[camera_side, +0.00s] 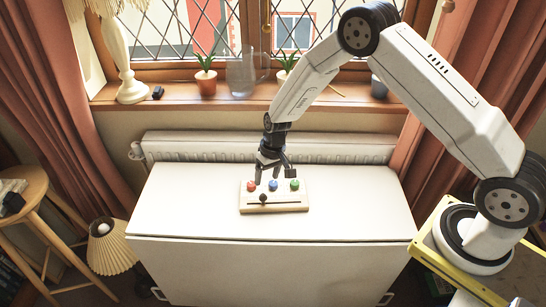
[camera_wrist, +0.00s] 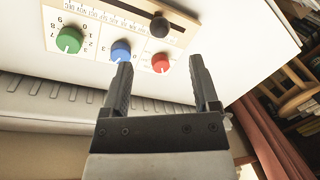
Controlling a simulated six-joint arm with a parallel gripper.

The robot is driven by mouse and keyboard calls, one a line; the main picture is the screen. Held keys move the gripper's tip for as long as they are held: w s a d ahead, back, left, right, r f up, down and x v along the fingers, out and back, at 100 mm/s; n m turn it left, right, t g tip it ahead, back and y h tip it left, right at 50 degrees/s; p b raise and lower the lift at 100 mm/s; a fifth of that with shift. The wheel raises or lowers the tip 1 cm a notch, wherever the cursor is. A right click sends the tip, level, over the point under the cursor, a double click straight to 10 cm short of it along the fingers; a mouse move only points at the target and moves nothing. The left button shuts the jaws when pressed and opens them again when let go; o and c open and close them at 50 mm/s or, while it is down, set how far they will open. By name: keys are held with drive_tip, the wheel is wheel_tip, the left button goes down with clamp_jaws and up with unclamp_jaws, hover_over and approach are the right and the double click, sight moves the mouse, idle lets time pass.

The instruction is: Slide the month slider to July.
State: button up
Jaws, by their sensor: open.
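A pale wooden control board (camera_side: 246,208) lies on the white cabinet top, with a dark round month slider knob (camera_side: 263,197) in a slot along its front. In the side view the knob sits left of the slot's middle. The wrist view shows the board upside down, with the knob (camera_wrist: 159,26) near printed month labels (camera_wrist: 98,14), too small to read surely. The knob hides the labels near it. My gripper (camera_side: 267,178) is open and empty above the back of the board. In the wrist view its fingertips (camera_wrist: 160,66) are apart, with the knob beyond them.
Behind the slot are a red dial (camera_side: 251,186), a blue dial (camera_side: 273,185) and a green dial (camera_side: 295,184), close to my fingers. The white cabinet top (camera_side: 350,210) is clear around the board. A radiator (camera_side: 340,148) and a sill with plants stand behind.

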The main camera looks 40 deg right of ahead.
sight(264, 194)
drive_tip(key=shift+f, duration=0.1)
drive_tip(key=shift+a+f, duration=0.25)
drive_tip(key=shift+f, duration=1)
drive_tip(key=shift+a+f, duration=0.2)
drive_tip(key=shift+f, duration=1)
drive_tip(key=shift+a+f, duration=0.25)
drive_tip(key=shift+f, duration=1)
clamp_jaws()
drive_tip(key=shift+w, duration=0.1)
